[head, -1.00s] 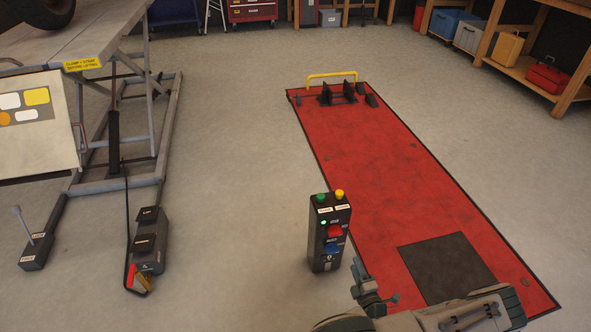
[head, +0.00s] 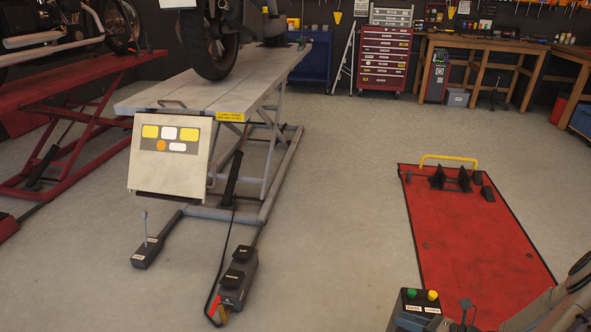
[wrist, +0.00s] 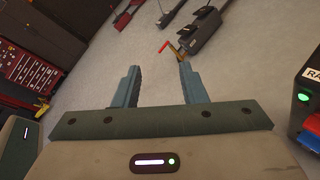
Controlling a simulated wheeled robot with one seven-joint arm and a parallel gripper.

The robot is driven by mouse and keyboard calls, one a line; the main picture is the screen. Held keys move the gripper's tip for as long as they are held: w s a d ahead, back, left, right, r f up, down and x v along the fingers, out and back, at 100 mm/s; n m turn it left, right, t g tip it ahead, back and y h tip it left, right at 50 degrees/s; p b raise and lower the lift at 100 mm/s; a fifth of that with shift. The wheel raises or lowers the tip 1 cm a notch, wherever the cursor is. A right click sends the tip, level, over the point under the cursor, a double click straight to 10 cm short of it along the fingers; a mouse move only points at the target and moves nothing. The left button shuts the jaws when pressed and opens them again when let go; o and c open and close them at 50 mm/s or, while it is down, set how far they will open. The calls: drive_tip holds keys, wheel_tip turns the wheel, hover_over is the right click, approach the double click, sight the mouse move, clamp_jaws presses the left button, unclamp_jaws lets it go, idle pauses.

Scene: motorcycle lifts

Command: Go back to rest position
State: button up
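My gripper (wrist: 156,88) shows in the wrist view with its two blue-grey fingers apart and nothing between them. Bare concrete floor lies behind the fingers. A black control box (head: 414,309) with a green and a yellow button stands close beside my arm. The box also shows at the right edge of the wrist view (wrist: 308,125), apart from the fingers, with a lit green light.
A raised grey lift (head: 262,92) carries a motorcycle; its foot pedal unit (head: 237,275) and a lever box (head: 148,252) lie on the floor. A lowered red lift (head: 470,240) is at right. A red tool cabinet (head: 385,60) and benches line the back.

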drive_tip(key=s+a+r+n+g+h+p, duration=0.2)
drive_tip(key=s+a+r+n+h+p, duration=0.1)
drive_tip(key=r+n, duration=0.7)
drive_tip(key=s+a+r+n+g+h+p, duration=0.2)
drive_tip(key=s+a+r+n+h+p, duration=0.2)
drive_tip(key=r+n, duration=0.7)
drive_tip(key=s+a+r+n+g+h+p, duration=0.2)
drive_tip(key=s+a+r+n+h+p, duration=0.2)
drive_tip(key=r, duration=1.7)
drive_tip(key=a+n+p, duration=0.3)
drive_tip(key=a+n, duration=0.3)
drive_tip(key=n, duration=0.1)
drive_tip(key=shift+s+r+g+h, duration=0.2)
drive_tip(key=shift+r+g+h, duration=0.1)
drive_tip(key=shift+s+a, duration=0.1)
drive_tip(key=shift+a, duration=0.1)
drive_tip(key=shift+c, duration=0.2)
